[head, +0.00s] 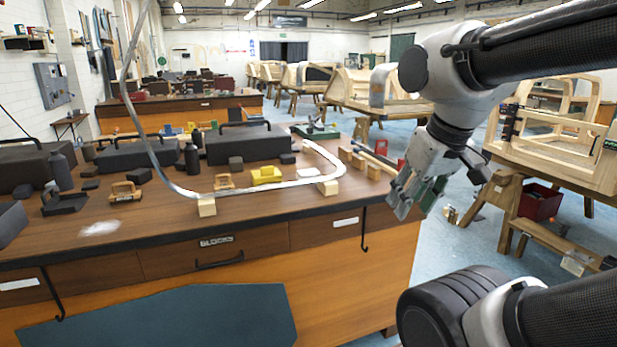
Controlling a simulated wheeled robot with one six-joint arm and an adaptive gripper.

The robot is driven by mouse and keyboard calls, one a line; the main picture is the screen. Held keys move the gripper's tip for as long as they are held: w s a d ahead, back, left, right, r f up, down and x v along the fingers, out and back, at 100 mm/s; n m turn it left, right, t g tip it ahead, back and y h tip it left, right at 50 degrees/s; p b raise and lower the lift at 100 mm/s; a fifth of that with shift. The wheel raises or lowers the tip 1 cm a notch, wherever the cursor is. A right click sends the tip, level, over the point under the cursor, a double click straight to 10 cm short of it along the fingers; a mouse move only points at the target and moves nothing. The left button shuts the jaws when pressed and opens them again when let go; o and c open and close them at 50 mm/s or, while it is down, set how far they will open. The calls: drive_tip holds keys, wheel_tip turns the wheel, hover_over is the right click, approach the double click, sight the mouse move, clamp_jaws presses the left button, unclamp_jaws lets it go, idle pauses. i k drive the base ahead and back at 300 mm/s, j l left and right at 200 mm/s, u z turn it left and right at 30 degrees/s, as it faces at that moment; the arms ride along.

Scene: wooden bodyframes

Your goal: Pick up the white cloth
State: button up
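A small, flat, whitish patch (100,228) lies on the brown workbench top (150,215) at the front left, and looks like the white cloth. Its edges are soft and its folds are too small to make out. My gripper (408,208) hangs off the right end of the bench, pointing down, far to the right of the patch and apart from it. Green shows beside its fingers. The view does not show clearly whether the fingers are apart, and I make out nothing held in them.
A long, pale curved strip (270,186) rests on wooden blocks (327,187) and rises at the left. Dark toolboxes (245,142), a yellow tray (266,174) and small tools crowd the bench behind the patch. Wooden frames (560,150) stand at the right. Blue floor (450,250) lies open beside the bench.

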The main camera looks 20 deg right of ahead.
sight(310, 172)
drive_tip(key=i+l+u, duration=0.4)
drive_tip(key=i+l, duration=0.85)
